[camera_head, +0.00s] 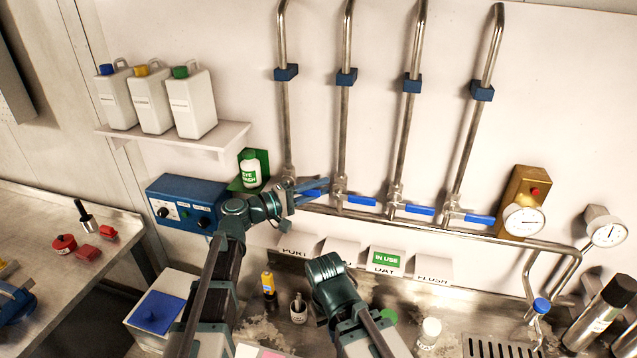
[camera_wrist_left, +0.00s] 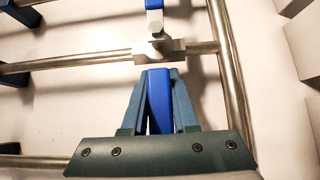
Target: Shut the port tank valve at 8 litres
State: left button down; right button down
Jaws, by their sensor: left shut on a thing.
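The leftmost valve's blue lever (camera_wrist_left: 160,100) stands above the sign that reads PORT (camera_head: 295,246). My left gripper (camera_head: 314,190) is shut on this lever, with one finger on each side of it.
The other blue levers (camera_head: 362,201) (camera_head: 420,210) (camera_head: 480,219) also point right. A green IN USE tag (camera_head: 387,257) hangs on the third sign. A brass box with a gauge (camera_head: 523,220) is at right; its reading is too small. A blue control box (camera_head: 185,208) is left of the pipes.

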pick_arm(q)
jog(key=shift+f, duration=0.15)
dwell(0.3)
jog(key=c, duration=0.7)
grip_release()
jog(key=v, duration=1.4)
jog(key=shift+d, duration=0.1)
